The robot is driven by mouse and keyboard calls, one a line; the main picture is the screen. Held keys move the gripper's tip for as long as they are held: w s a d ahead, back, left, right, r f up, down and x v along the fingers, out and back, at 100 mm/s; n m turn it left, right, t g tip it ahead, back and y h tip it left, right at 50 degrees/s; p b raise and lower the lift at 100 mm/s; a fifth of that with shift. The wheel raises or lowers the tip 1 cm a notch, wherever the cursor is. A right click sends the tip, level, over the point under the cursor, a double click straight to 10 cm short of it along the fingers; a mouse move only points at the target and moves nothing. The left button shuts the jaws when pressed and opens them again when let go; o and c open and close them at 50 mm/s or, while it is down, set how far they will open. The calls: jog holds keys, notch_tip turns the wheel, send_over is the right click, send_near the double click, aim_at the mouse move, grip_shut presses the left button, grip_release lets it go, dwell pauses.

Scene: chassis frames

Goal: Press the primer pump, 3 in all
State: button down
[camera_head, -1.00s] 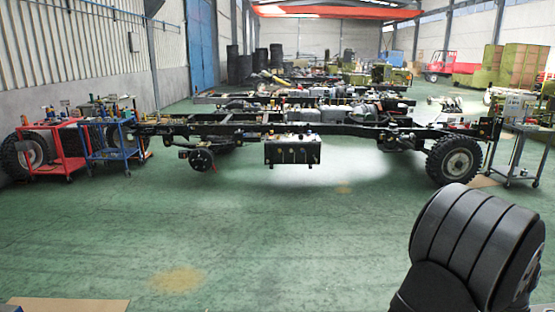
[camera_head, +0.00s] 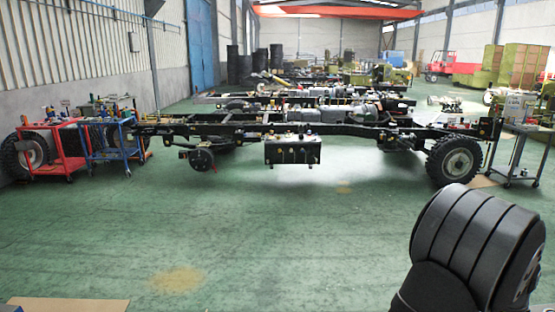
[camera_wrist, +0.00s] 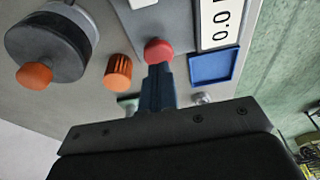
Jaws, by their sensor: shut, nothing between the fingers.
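The wrist view shows a grey panel (camera_wrist: 195,40) with a red round button (camera_wrist: 158,51), an orange ridged knob (camera_wrist: 118,71) and a large dark round fitting (camera_wrist: 62,38) with an orange handle (camera_wrist: 34,76). No label marks the primer pump, so I cannot tell for sure which part it is. My gripper (camera_wrist: 159,74) is shut and empty, its blue-grey fingers pointing at the red button. The fingertips overlap the button's lower edge in the picture; I cannot tell whether they touch it. The head view shows neither the panel nor my gripper.
A white readout (camera_wrist: 220,22) and a blue square (camera_wrist: 212,67) lie right of the button. In the head view, a truck chassis (camera_head: 235,130) stands across the hall, with a red cart (camera_head: 58,150) and blue cart (camera_head: 112,145) at left. Green floor between is clear.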

jog(key=shift+f, duration=1.25)
jog(key=shift+r, duration=1.35)
jog(key=shift+f, duration=0.2)
